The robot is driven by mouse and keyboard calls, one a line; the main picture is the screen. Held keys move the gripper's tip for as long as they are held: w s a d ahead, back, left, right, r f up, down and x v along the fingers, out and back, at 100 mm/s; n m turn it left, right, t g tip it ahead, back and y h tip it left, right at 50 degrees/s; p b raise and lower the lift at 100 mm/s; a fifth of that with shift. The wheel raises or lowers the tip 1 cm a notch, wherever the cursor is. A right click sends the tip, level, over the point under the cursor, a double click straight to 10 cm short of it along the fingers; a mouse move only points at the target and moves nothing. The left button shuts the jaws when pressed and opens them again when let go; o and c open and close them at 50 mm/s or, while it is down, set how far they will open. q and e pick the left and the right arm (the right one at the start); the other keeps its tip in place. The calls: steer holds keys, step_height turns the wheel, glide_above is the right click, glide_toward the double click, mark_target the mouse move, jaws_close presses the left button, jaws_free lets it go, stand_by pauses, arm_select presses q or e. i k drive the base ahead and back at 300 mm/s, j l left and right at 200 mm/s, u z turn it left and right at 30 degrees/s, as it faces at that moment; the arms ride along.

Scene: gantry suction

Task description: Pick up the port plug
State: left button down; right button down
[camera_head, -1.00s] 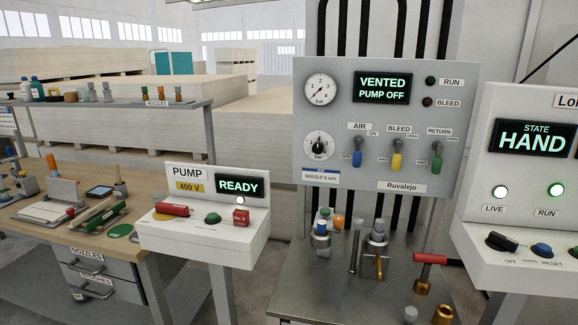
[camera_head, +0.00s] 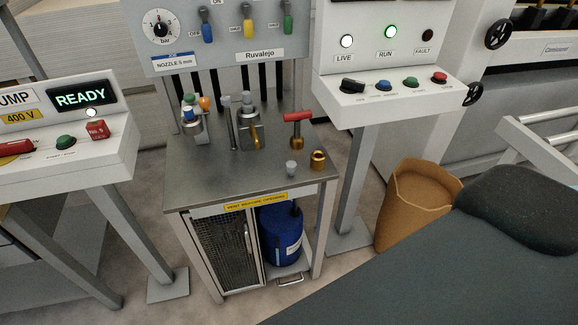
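I cannot tell for sure which piece is the port plug. A small grey plug-like piece (camera_head: 291,168) stands near the front right of the steel bench top (camera_head: 215,180). A short brass fitting (camera_head: 318,160) stands beside it at the right edge, apart from it. Behind them, a red T-handle (camera_head: 297,117) tops an upright brass piece (camera_head: 297,142). A metal valve-like assembly with a brass lever (camera_head: 255,135) stands at the middle back. Neither of my grippers is in view.
Several small coloured parts fill a metal holder (camera_head: 191,122) at the bench's back left. A pump box (camera_head: 60,160) stands left, and a control console (camera_head: 395,100) right. A blue canister (camera_head: 281,235) sits under the bench. A brown bin (camera_head: 415,205) stands right. The bench's front left is bare.

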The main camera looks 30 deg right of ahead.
mark_target(291, 166)
steer(key=k+l+z, duration=0.1)
steer(key=z, duration=0.35)
steer(key=k+l+z, duration=0.15)
steer(key=z, duration=0.35)
